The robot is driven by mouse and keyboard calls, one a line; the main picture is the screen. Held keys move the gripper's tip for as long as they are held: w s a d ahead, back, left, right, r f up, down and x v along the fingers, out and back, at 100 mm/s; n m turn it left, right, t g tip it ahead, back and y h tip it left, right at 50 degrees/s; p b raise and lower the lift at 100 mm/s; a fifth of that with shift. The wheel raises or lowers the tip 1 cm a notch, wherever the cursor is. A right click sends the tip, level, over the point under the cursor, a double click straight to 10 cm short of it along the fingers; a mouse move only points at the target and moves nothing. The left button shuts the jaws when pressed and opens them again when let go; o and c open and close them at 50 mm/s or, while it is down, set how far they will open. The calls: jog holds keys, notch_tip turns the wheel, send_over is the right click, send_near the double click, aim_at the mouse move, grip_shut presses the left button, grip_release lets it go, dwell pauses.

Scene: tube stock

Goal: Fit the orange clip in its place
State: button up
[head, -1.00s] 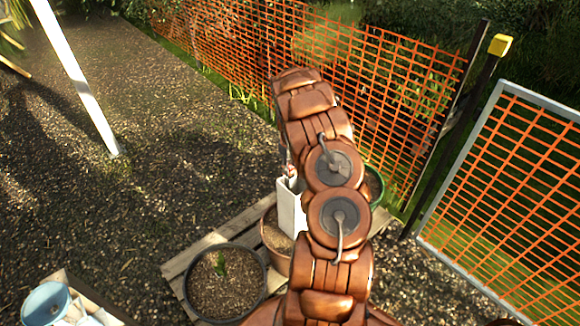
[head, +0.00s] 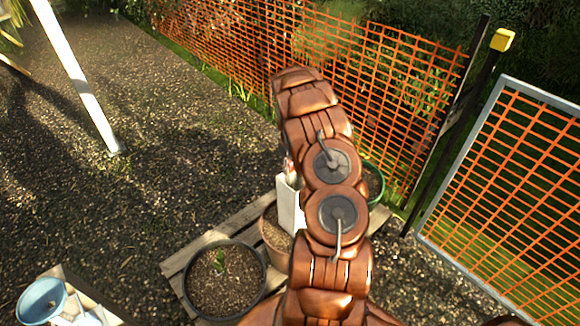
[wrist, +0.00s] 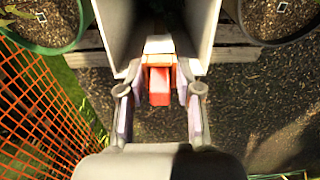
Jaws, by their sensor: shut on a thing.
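In the wrist view the orange clip (wrist: 159,86), which looks red-orange, sits between the two fingers of my gripper (wrist: 160,76). The fingers are shut on it. A pale block lies just beyond the clip, between two pale upright walls (wrist: 197,28) of a channel-like piece. I cannot tell whether the clip touches that block or the walls. In the head view a tall white box-like piece (head: 288,206) stands beside my arm among the pots. My gripper and the clip are largely hidden there behind my arm.
Plant pots, one dark with a seedling (head: 222,285), stand on a wooden pallet (head: 190,256). Orange mesh fencing (head: 400,105) runs behind, with a framed mesh panel (head: 505,195) at right. The gravel at left is mostly open.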

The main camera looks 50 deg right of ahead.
jog(key=o, duration=0.8)
jog(key=shift+c, duration=0.2)
jog(key=shift+r, duration=0.15)
notch_tip(320, 180, up, 12)
jog(key=shift+f, duration=0.2)
jog(key=shift+r, duration=0.1)
dwell(0.4)
